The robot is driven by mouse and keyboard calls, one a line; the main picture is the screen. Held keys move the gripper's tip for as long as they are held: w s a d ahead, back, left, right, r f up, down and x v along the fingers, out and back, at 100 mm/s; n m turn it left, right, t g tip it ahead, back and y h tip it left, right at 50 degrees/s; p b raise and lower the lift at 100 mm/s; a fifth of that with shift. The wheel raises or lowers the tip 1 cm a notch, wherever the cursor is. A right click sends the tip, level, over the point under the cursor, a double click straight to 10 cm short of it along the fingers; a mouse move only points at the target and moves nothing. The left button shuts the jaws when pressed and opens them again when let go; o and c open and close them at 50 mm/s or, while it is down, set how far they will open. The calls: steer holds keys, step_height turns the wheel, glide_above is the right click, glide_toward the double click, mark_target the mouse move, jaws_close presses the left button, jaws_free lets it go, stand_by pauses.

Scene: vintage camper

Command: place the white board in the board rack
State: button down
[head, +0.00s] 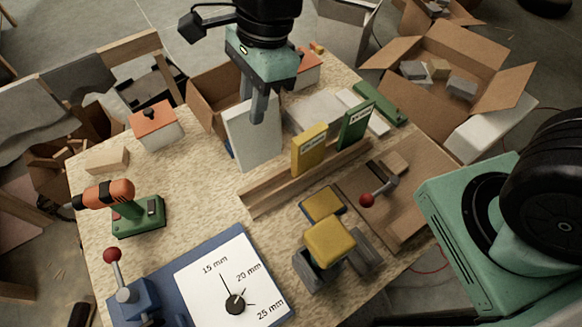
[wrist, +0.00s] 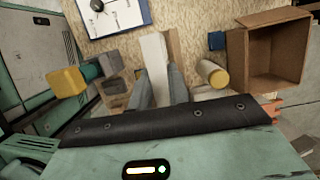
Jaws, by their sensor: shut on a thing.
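The white board (head: 250,147) is upright in my gripper (head: 262,108), which is shut on its upper edge. In the head view it stands behind the left part of the wooden board rack (head: 262,197). I cannot tell whether its lower edge touches the table or the rack. A yellow board (head: 309,152) and a green board (head: 355,127) stand upright in the rack, to the right of the white board. In the wrist view the white board (wrist: 154,55) shows edge-on between the two fingers (wrist: 160,88).
An open cardboard box (head: 212,97) stands behind and left of the white board. An orange-topped block (head: 155,125) and a drill (head: 110,195) are at left. A blue-based dial sheet (head: 230,283) lies in front. A red-knobbed lever (head: 378,192) is right of the rack.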

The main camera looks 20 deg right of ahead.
mark_target(251, 130)
steer(key=b+x, duration=0.4)
steer(key=w+b+x, duration=0.1)
steer(key=b+x, duration=0.1)
steer(key=x, duration=0.1)
steer(key=shift+d, duration=0.25)
steer(key=shift+w+d+f+p+x, duration=0.1)
steer(key=shift+d+p+x, duration=0.25)
steer(key=shift+x, duration=1.25)
steer(key=shift+w+d+f+p+x, duration=0.15)
steer(key=shift+d+x, duration=0.25)
steer(key=shift+x, duration=1.25)
steer(key=shift+w+d+f+p+x, duration=0.1)
steer(key=shift+d+p+x, duration=0.25)
steer(key=shift+x, duration=1.25)
steer(key=shift+f, duration=0.15)
steer(key=c, duration=1.3)
jaws_free()
